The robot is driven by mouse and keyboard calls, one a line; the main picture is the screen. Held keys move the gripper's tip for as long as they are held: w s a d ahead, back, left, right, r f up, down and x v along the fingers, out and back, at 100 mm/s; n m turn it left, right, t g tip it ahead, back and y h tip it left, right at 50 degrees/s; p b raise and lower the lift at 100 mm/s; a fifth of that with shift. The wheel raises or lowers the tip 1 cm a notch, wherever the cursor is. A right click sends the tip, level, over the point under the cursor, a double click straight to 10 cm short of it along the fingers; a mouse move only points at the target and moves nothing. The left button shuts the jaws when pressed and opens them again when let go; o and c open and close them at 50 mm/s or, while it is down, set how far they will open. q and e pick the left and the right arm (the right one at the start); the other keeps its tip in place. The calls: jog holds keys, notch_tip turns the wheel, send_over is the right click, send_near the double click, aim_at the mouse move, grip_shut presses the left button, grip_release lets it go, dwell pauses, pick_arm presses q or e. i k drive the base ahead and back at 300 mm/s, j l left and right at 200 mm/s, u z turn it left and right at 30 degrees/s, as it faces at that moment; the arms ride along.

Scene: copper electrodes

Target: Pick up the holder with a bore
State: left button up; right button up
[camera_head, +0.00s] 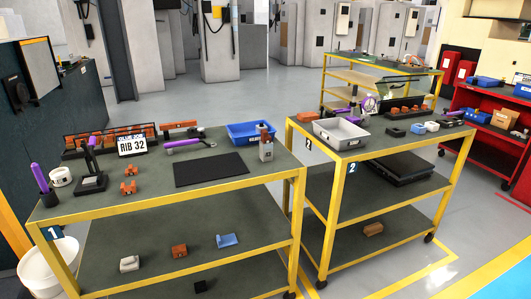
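A small upright grey block with a brown top (266,151) stands at the right end of the left cart's top (130,203). A pale block (130,263), a copper-coloured block (179,251) and a blue piece (227,240) lie on that cart's lower shelf. I cannot make out a bore on any of them at this size, so I cannot tell which is the holder. Neither of my grippers is in view.
The left cart's top carries a black mat (210,169), a blue bin (250,133), a purple-handled tool (185,143) and a rack of copper parts (83,144). The right cart holds a grey bin (340,132). A white bucket (38,272) stands at lower left.

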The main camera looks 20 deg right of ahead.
aim_at(267, 150)
jog(key=i+l, duration=0.15)
jog(key=l, duration=0.2)
jog(key=i+l, duration=0.15)
jog(key=l, duration=0.25)
jog(key=i+l+u, duration=0.1)
jog(key=l, duration=0.25)
jog(key=i+l, duration=0.15)
jog(key=l, duration=0.2)
jog(key=i+l, duration=0.1)
jog(key=l, duration=0.3)
jog(key=i+l+u, duration=0.1)
jog(key=l, duration=0.25)
